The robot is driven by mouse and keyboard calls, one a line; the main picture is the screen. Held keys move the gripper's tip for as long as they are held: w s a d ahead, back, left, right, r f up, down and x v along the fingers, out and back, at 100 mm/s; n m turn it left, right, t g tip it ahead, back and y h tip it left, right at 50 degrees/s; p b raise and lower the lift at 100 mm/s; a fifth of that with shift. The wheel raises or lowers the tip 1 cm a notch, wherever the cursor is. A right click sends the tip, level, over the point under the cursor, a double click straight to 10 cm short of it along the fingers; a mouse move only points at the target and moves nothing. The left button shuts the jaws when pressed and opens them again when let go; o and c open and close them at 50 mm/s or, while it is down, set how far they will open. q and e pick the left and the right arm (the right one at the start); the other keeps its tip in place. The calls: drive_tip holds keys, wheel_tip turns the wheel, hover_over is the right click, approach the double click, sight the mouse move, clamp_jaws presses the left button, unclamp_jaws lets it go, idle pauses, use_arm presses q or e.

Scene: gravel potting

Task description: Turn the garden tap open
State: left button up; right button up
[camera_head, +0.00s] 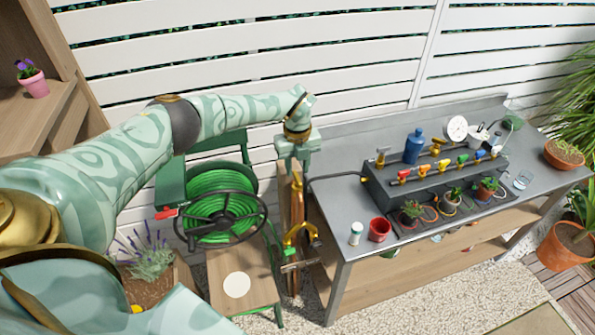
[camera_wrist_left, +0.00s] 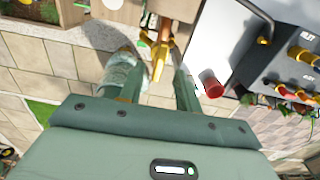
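The garden tap (camera_head: 300,237) has a yellow lever and is mounted low on a wooden post (camera_head: 291,205), beside the hose reel. My left gripper (camera_head: 296,160) points down above the tap in the head view. In the left wrist view, the tap's yellow lever (camera_wrist_left: 159,62) shows in the gap between the two green fingers of the left gripper (camera_wrist_left: 156,78). The fingers are apart. I cannot tell whether either finger touches the lever. My right gripper is in neither view.
A green hose reel (camera_head: 222,206) with a black handwheel stands left of the post. A metal bench (camera_head: 345,205) on the right carries a grey manifold (camera_head: 385,192) with coloured valves, potted plants and a red cup (camera_head: 379,229). A lavender planter (camera_head: 150,265) is at lower left.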

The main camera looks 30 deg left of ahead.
sight(297, 176)
use_arm(q)
wheel_tip(297, 176, up, 13)
drive_tip(key=shift+r, duration=0.2)
idle(0.4)
